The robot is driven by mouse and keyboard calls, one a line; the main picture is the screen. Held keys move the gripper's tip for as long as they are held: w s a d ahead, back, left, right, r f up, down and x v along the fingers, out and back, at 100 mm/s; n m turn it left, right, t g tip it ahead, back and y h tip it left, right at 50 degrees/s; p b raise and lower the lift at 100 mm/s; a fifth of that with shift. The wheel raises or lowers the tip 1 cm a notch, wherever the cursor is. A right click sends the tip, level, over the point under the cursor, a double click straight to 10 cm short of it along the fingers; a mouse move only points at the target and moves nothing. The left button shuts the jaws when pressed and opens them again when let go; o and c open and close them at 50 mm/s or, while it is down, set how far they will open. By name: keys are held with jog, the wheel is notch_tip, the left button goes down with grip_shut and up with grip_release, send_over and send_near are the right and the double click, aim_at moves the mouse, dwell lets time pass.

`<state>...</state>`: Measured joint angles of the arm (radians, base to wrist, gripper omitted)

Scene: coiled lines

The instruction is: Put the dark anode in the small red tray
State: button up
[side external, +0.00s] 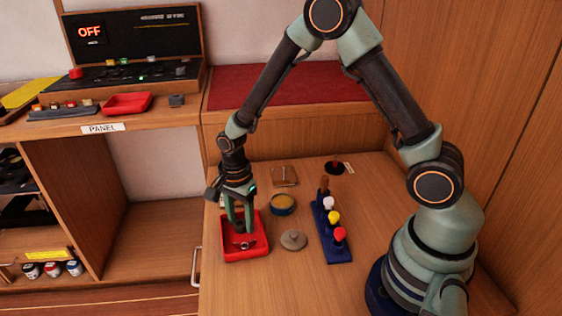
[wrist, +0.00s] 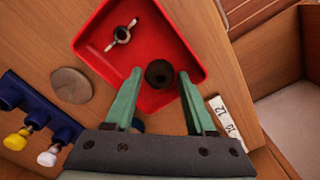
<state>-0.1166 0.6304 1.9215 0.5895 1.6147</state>
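The small red tray (side external: 260,250) sits on the wooden bench at the left; it also shows in the wrist view (wrist: 190,52). The dark anode (wrist: 159,73), a short dark cylinder, is within the tray's outline near its edge. It also shows between the fingers in the side view (side external: 240,227). My gripper (wrist: 159,74) is open, with one finger on each side of the anode and a visible gap to each. In the side view my gripper (side external: 239,222) reaches down over the tray. Whether the anode touches the tray floor is hard to tell.
A metal ring with two lugs (wrist: 121,35) lies in the tray. Right of the tray are a grey disc (side external: 293,240), a round tin (side external: 282,204) and a blue rack (side external: 333,243) with coloured knobs. Another red tray (side external: 127,103) stands on the panel shelf.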

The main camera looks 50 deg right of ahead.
notch_tip(320, 180, up, 12)
jog(key=s+d+r+n+t, duration=0.2)
jog(key=s+r+n, duration=0.3)
jog(key=n, duration=0.3)
jog(key=s+d+r+n+t, duration=0.2)
jog(key=s+r+n, duration=0.4)
jog(key=n, duration=0.3)
jog(key=shift+d+r+t, duration=0.3)
jog(key=shift+r+t, duration=0.35)
jog(key=shift+t, duration=0.15)
